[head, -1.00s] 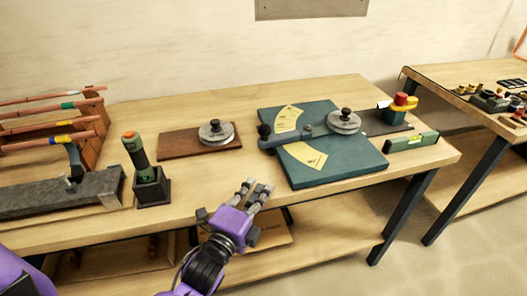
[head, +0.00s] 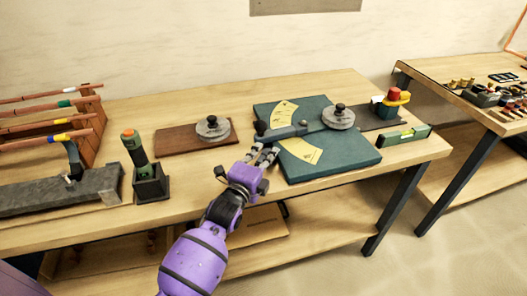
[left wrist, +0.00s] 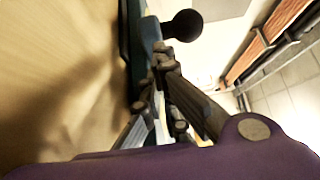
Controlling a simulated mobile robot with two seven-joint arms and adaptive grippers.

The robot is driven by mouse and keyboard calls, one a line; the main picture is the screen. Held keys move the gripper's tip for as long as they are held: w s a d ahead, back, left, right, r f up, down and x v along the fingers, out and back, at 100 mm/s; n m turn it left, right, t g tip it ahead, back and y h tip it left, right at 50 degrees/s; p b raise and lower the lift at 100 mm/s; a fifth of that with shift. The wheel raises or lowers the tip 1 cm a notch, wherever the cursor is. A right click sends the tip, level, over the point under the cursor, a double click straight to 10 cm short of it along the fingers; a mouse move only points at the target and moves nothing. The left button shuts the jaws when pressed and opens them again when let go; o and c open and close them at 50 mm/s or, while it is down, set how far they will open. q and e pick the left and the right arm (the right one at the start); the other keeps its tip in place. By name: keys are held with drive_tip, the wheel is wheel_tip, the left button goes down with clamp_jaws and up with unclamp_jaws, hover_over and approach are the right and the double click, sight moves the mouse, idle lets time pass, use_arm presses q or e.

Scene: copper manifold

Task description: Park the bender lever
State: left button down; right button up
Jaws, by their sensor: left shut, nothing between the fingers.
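The bender is a teal plate (head: 338,161) with two yellow scale plates and a round grey die (head: 338,117) with a black knob. Its blue-grey lever (head: 287,133) points left across the plate, ending in a black ball knob (head: 261,128) near the plate's left edge. My left gripper (head: 266,154) is shut and empty, just in front of the lever's knob end. In the left wrist view the black knob (left wrist: 182,25) shows just beyond the fingertips (left wrist: 163,65). I cannot tell whether the fingers touch the lever. My right gripper is out of view.
Left of the bender are a brown board (head: 185,139) with a spare round die (head: 213,128) and a green-and-orange tool in a black holder (head: 150,182). A pipe rack (head: 88,133) stands further left. A green level (head: 404,137) and red-topped device (head: 393,97) lie right.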

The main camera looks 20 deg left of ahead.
use_arm(q)
drive_tip(key=shift+w+a, duration=0.1)
drive_tip(key=shift+w, duration=0.1)
drive_tip(key=w+a, duration=0.3)
drive_tip(key=w+a+b, duration=0.1)
drive_tip(key=w+a, duration=0.2)
drive_tip(key=shift+f, duration=0.2)
drive_tip(key=shift+w+a+r, duration=0.1)
drive_tip(key=shift+w, duration=0.1)
drive_tip(key=shift+r, duration=0.1)
drive_tip(key=shift+s, duration=0.1)
